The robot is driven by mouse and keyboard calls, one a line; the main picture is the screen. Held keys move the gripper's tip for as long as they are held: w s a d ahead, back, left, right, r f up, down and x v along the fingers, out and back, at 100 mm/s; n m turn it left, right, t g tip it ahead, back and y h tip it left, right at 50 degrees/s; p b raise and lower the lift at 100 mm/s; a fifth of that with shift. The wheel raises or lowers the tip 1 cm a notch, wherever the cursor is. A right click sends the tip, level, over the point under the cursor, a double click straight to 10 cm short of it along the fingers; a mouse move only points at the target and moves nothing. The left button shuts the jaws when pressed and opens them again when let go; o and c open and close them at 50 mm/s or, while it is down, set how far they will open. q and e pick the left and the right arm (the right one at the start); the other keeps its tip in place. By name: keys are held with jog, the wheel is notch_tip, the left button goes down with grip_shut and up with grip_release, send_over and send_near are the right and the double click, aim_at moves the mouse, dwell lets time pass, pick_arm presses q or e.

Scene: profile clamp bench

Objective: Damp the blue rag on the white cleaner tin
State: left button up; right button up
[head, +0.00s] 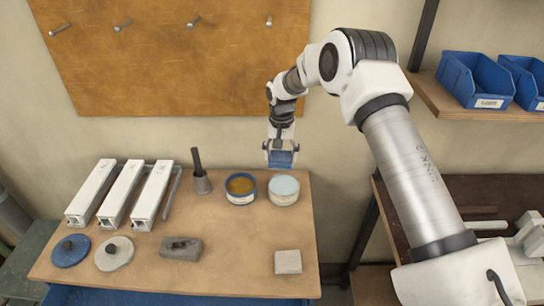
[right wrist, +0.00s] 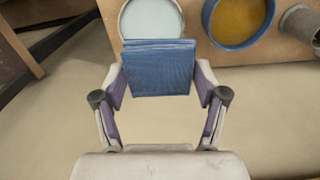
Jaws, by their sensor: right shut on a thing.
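My right gripper (head: 281,148) is shut on the blue rag (head: 281,159) and holds it above the back edge of the bench. The rag hangs behind and above the white cleaner tin (head: 284,197), which stands open with pale contents at the bench's back right. In the right wrist view the rag (right wrist: 158,75) spans between the fingers and hides the near part of the white tin's rim (right wrist: 150,18). In the head view they look apart. My left gripper is not in view.
A blue tin (head: 240,198) with amber contents stands left of the white tin. Left of it are a grey pot with a dark handle (head: 202,184) and several white profiles (head: 122,192). A grey block (head: 288,262) lies at front right. The bench (head: 230,250) middle is clear.

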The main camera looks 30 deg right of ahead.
aim_at(284, 159)
jog(key=shift+s+d+f, duration=0.4)
jog(key=shift+s, duration=0.15)
jog(key=shift+s+f+p, duration=0.2)
jog(key=shift+f+p, duration=0.1)
jog(key=shift+f, duration=0.05)
jog(key=shift+s+a+f+b, duration=0.1)
jog(key=shift+a+f+b, duration=0.2)
jog(key=shift+f+b, duration=0.25)
jog(key=f+b, duration=0.1)
jog(key=f, duration=0.1)
jog(key=f+b, duration=0.2)
jog(key=shift+d+f, duration=0.2)
jog(key=shift+f, duration=0.05)
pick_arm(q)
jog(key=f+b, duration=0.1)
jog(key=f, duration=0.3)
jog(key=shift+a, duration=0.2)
pick_arm(e)
jog(key=shift+a+f, duration=0.15)
jog(key=shift+f, duration=0.25)
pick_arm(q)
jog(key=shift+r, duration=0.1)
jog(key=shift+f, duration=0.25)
pick_arm(e)
jog(key=shift+f, duration=0.45)
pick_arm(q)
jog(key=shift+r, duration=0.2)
pick_arm(e)
jog(key=shift+f, duration=0.1)
